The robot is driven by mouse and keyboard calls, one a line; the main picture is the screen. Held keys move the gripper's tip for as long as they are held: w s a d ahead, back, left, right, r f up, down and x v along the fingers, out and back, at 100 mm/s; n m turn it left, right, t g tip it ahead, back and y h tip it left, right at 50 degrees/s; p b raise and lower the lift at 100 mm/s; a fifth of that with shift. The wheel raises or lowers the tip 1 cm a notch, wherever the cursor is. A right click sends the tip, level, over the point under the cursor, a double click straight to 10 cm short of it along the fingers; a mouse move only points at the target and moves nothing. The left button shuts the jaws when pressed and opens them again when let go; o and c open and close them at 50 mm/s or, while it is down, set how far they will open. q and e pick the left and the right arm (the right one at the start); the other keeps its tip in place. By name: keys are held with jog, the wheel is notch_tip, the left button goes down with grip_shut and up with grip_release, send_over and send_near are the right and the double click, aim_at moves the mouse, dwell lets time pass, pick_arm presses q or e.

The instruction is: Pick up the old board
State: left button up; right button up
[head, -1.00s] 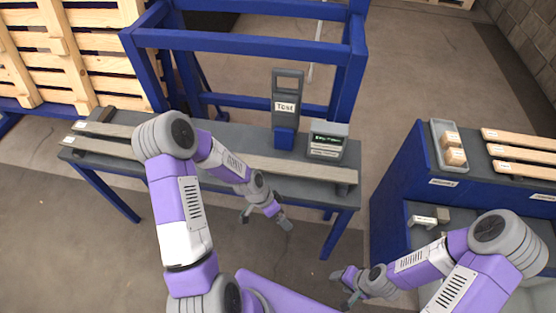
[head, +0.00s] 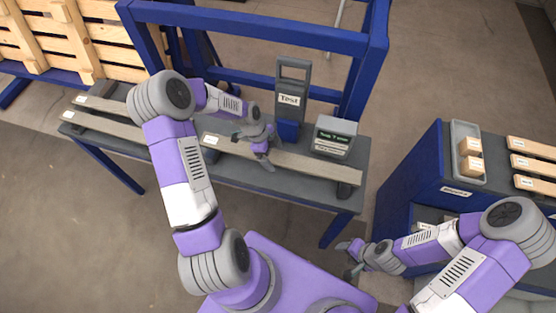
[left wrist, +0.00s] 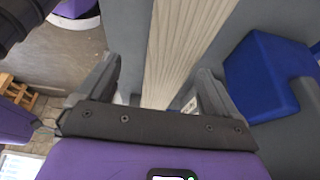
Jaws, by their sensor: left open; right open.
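A long grey-brown board (head: 310,168) lies across the bench top, with a small white label near its left end. Another weathered board (head: 110,126) lies along the bench's left part; whether the two are one piece is hidden behind my left arm. I cannot tell from markings which is the old board. My left gripper (head: 256,150) is open over the long board. In the left wrist view the board (left wrist: 180,45) runs between its two spread fingers (left wrist: 155,85), with gaps at both sides. My right gripper (head: 352,258) is open and empty, away from the bench, at lower right.
A grey tester (head: 289,95) with a blue base and a small display box (head: 335,137) stand behind the board. A blue frame (head: 250,42) rises behind the bench. A blue cabinet (head: 415,175) at right carries a tray (head: 457,172) and wooden slats (head: 533,164).

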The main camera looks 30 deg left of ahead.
pick_arm(q)
jog(key=shift+x, duration=0.85)
jog(key=shift+c, duration=0.2)
jog(key=c, duration=1.3)
jog(key=shift+r, duration=0.1)
